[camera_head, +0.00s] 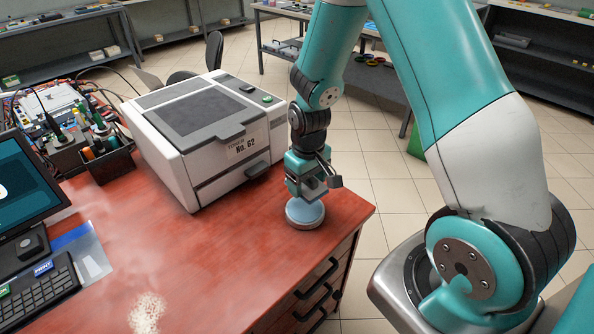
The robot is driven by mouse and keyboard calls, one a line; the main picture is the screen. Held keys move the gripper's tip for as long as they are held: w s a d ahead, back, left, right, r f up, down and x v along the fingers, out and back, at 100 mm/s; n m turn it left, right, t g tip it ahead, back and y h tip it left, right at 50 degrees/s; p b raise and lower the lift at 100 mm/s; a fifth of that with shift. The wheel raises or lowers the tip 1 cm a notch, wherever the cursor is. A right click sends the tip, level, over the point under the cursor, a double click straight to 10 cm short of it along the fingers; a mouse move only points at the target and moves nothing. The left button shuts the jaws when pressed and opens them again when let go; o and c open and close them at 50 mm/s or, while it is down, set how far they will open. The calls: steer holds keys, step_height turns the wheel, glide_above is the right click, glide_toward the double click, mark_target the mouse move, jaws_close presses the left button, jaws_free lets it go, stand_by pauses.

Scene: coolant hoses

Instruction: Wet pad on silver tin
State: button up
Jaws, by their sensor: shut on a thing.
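My gripper (312,190) points down at the front right corner of the red-brown table. It is shut on what looks like the pad, which is mostly hidden by the jaws, so its shape and colour are unclear. Directly below the jaws is a low round silver tin (304,222) with a pale blue top, standing on the table near its right edge. The jaws overlap the back of the tin's top in this view. I cannot tell whether the pad touches it.
A white and grey machine (203,130) labelled No. 62 stands just left of my gripper. A pale speckled patch (147,312) lies at the table's front. A keyboard (42,295), a monitor (20,195) and a dark tool box (108,163) are at the left. The table's middle is clear.

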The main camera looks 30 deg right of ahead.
mark_target(305, 208)
steer(key=f+b, duration=0.4)
steer(key=shift+a+f, duration=0.25)
steer(key=shift+f, duration=0.15)
steer(key=shift+f+b, duration=0.55)
steer(key=shift+b, duration=0.05)
steer(key=shift+f, duration=0.55)
stand_by(1.3)
step_height(305, 208, up, 7)
steer(key=p, duration=0.5)
steer(key=shift+r+p, duration=0.1)
steer(key=shift+p, duration=0.3)
